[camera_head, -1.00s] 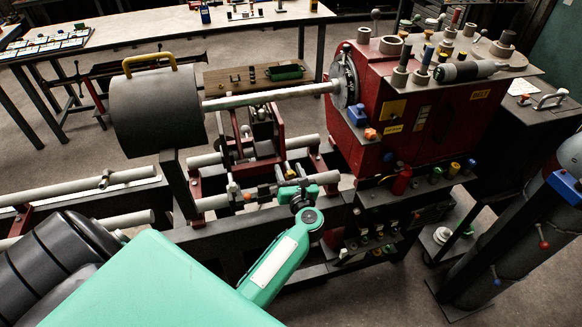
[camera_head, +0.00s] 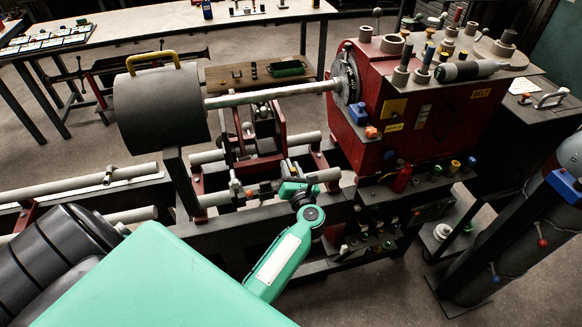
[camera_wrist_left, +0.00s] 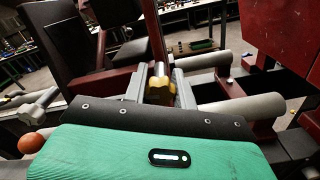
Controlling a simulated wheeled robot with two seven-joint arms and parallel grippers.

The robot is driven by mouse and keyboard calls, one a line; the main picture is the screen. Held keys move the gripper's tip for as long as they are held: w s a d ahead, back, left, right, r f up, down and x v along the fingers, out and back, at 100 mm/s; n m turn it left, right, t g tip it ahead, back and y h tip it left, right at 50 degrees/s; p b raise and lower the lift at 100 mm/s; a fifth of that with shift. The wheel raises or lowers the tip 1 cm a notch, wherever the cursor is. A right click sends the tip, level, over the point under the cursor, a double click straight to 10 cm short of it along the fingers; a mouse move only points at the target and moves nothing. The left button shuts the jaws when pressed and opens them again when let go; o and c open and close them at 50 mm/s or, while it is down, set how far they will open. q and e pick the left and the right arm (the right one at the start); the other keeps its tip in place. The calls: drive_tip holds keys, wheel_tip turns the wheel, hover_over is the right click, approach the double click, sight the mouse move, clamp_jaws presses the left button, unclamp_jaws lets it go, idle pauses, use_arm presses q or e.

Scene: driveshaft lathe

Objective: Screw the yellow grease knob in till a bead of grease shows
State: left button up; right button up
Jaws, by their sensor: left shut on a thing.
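The yellow grease knob (camera_wrist_left: 158,86) shows in the left wrist view, between the two grey fingers of my left gripper (camera_wrist_left: 160,80). The fingers are shut on its sides. In the head view my left gripper (camera_head: 285,178) reaches in at the lathe's front rail, beneath the long shaft (camera_head: 270,95); the knob cannot be made out there. A red upright part stands right behind the knob in the wrist view. I see no clear bead of grease. My right gripper is not in view.
The red headstock (camera_head: 430,110) stands to the right with small parts on top. A grey drum guard (camera_head: 160,108) with a yellow handle is at the left. Grey rails run close around the gripper. An orange ball (camera_wrist_left: 31,143) lies lower left in the wrist view. Dark cylinders stand at far right.

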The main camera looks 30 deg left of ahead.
use_arm(q)
drive_tip(key=m+p, duration=0.2)
drive_tip(key=m, duration=0.2)
drive_tip(key=shift+r, duration=0.15)
drive_tip(key=shift+m+p, duration=0.65)
drive_tip(key=shift+m, duration=0.55)
drive_tip(key=o, duration=1)
drive_tip(key=shift+f, duration=0.2)
